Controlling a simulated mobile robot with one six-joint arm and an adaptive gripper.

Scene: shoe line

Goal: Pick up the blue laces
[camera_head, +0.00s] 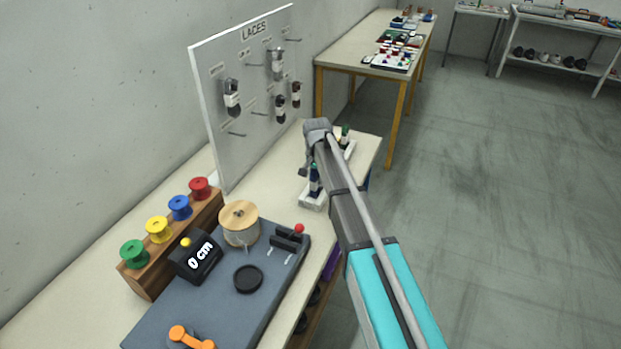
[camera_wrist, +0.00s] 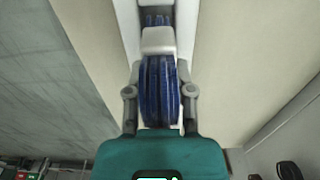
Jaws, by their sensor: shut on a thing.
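The blue laces (camera_wrist: 160,92) are a looped bundle with a white band around it. They fill the middle of the wrist view, between the two fingers of my gripper (camera_wrist: 160,104), which is shut on them. In the head view, my gripper (camera_head: 309,166) points down over the far end of the bench, and a dark blue bit of the laces (camera_head: 314,182) shows beside my arm. They are above or in a white tray (camera_head: 311,201); I cannot tell whether they touch it. My arm hides part of the tray.
A green-topped item (camera_head: 345,131) stands farther along the tray. The LACES board (camera_head: 210,75) with dark laces on pegs rises at left. A wooden rack of colored spools (camera_head: 147,285) and a grey machine base (camera_head: 215,311) are nearer. Open floor lies right.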

